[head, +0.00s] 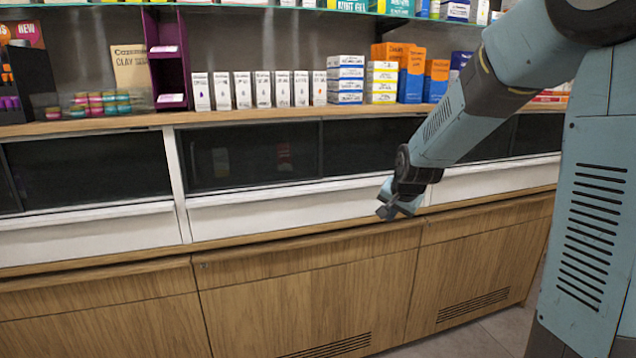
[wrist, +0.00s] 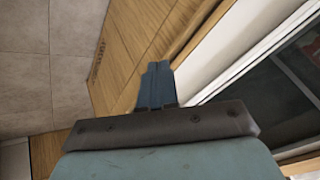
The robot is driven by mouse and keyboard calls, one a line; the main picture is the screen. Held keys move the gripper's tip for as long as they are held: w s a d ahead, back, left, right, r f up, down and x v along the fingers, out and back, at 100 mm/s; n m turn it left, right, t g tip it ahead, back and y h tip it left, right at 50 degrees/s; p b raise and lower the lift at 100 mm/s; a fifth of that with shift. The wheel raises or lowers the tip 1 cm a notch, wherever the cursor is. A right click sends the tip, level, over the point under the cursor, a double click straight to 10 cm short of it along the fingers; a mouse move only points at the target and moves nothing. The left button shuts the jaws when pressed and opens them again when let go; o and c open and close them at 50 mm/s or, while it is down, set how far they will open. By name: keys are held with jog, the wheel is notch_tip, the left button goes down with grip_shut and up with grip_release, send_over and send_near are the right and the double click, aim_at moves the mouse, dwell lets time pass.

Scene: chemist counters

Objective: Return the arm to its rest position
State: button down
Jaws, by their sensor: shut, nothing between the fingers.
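My gripper (head: 398,210) hangs at the end of my arm in the head view, in front of the counter's white drawer fronts and just above the wooden lower panels. It points down and to the left. In the wrist view my gripper (wrist: 157,72) shows as two blue-grey fingers side by side with no gap between them. It is shut and holds nothing. I cannot tell how far the fingertips are from the counter front.
The wooden counter (head: 290,295) runs across the view, with dark glass panels (head: 253,155) above it. White boxes (head: 262,90) and other packages stand on the shelf above. Grey floor tiles (wrist: 25,75) lie clear in front of the counter.

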jog(key=s+d+r+n, duration=0.1)
jog(key=s+r+n, duration=0.1)
jog(key=s, duration=0.8)
jog(key=s+d+r+n+g, duration=0.1)
jog(key=s+r, duration=0.4)
jog(key=s, duration=0.6)
jog(key=s+d+r+n, duration=0.2)
jog(key=s+r+n, duration=0.1)
jog(key=s, duration=0.8)
jog(key=shift+s+d+r+h, duration=0.2)
jog(key=shift+d+r+h, duration=0.1)
jog(key=shift+h, duration=0.1)
jog(key=shift+s, duration=0.15)
